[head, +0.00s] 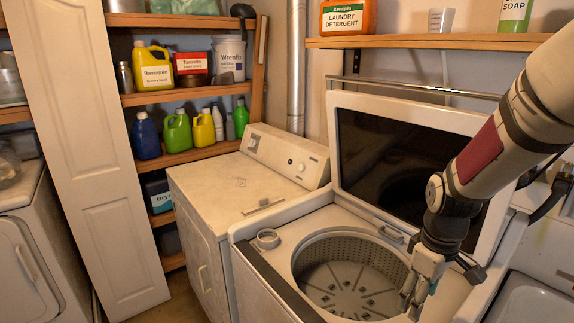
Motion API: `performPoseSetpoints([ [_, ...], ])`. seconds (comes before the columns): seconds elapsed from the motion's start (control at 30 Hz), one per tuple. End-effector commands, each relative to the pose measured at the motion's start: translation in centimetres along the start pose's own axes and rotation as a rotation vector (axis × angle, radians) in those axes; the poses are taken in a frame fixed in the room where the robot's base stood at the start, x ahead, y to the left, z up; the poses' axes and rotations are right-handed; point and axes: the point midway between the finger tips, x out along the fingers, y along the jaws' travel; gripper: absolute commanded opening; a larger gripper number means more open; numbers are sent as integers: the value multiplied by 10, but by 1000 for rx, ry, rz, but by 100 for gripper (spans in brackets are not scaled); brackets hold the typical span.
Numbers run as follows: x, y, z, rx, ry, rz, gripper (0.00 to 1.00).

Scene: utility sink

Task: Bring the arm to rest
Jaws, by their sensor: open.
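My arm (500,130) comes in from the right edge and slants down to the left. My gripper (415,301) points down at the right rim of an open top-loading washer (262,262). It is open and I see nothing between its fingers. I cannot tell whether the fingers touch the washer. The washer's drum (345,285) looks empty. Part of its right rim is hidden behind my gripper.
The washer's dark-paneled lid (385,165) stands raised behind the drum, close to my arm. A white dryer (225,185) is to the left. A shelf (420,42) holding laundry detergent (348,18) runs above. A sink basin (530,300) is at lower right.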

Motion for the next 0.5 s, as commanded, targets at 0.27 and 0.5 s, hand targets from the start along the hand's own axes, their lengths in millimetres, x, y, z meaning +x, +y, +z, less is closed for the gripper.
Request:
performPoseSetpoints([
  [0.27, -81, -40, 0, 146, 94, 101, 59],
  [0.5, -136, -82, 14, 282, 206, 147, 59],
])
